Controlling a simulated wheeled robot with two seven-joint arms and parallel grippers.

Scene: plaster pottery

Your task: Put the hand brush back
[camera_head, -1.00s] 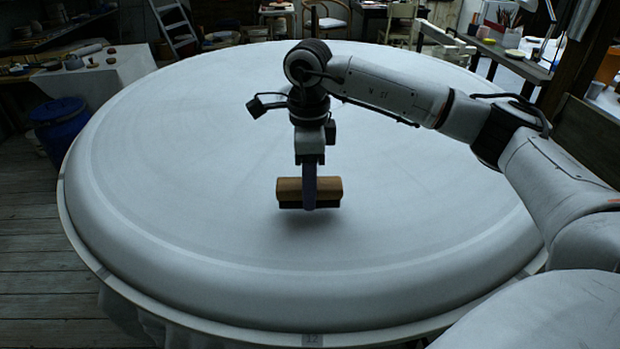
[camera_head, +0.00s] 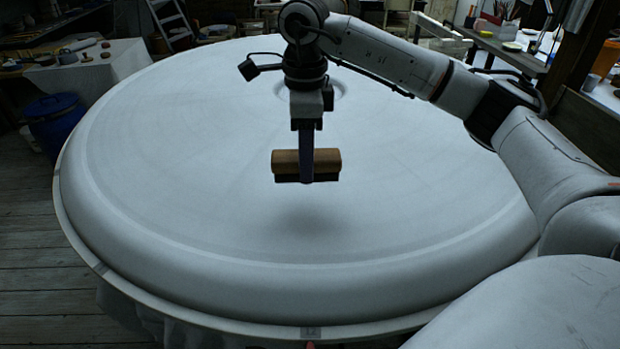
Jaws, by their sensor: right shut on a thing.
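The hand brush (camera_head: 288,161) has a brown wooden block on top and a darker underside. It hangs level above the big round white plaster disc (camera_head: 180,190), with its shadow on the surface below and apart from it. My right gripper (camera_head: 308,170) points straight down and is shut on the middle of the brush; one finger shows in front of the block. My left gripper is not in view.
The disc's raised rounded rim (camera_head: 250,292) runs around the near side. A small ring-shaped hollow (camera_head: 328,90) shows behind my right wrist. A blue barrel (camera_head: 57,122) and a white-covered table (camera_head: 95,70) stand at left. A workbench with pots (camera_head: 510,48) is at back right.

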